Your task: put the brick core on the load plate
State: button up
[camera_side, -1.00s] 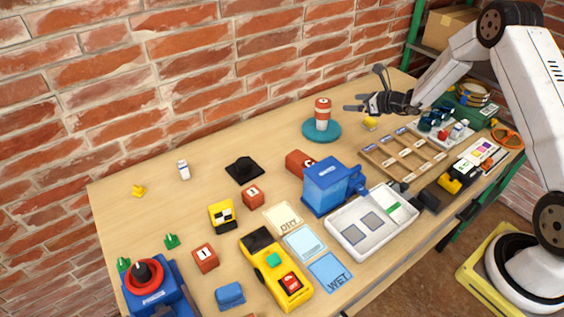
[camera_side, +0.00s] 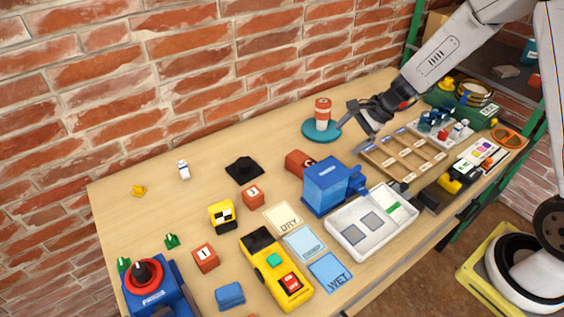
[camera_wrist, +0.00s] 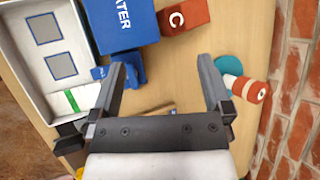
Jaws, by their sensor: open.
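A red block marked C (camera_side: 297,162) lies on the table behind the blue container; it also shows at the top of the wrist view (camera_wrist: 184,15). A red-and-white banded cylinder (camera_side: 322,111) stands upright on a round teal plate (camera_side: 309,131); both show at the right of the wrist view, the cylinder (camera_wrist: 252,90) beyond my right finger. I cannot tell for sure which piece is the brick core or which is the load plate. My gripper (camera_side: 357,122) is open and empty, right of the teal plate; in the wrist view its fingers (camera_wrist: 166,75) have bare table between them.
A blue water container (camera_side: 328,188) and a white tray (camera_side: 352,242) stand at the front. A wooden divided tray (camera_side: 400,158) is right of my gripper. The brick wall (camera_side: 200,70) runs close behind the table.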

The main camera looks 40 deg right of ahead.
jog(key=s+a+r+n+g+h, duration=0.1)
jog(key=s+r+n+h, duration=0.1)
jog(key=s+n, duration=0.6)
jog(key=s+a+r+n+h, duration=0.1)
jog(key=s+a+n+h, duration=0.1)
jog(key=s+n, duration=0.6)
jog(key=shift+a+r+n+g+h, duration=0.15)
jog(key=shift+r+n+g+h, duration=0.25)
jog(key=shift+n+h, duration=0.4)
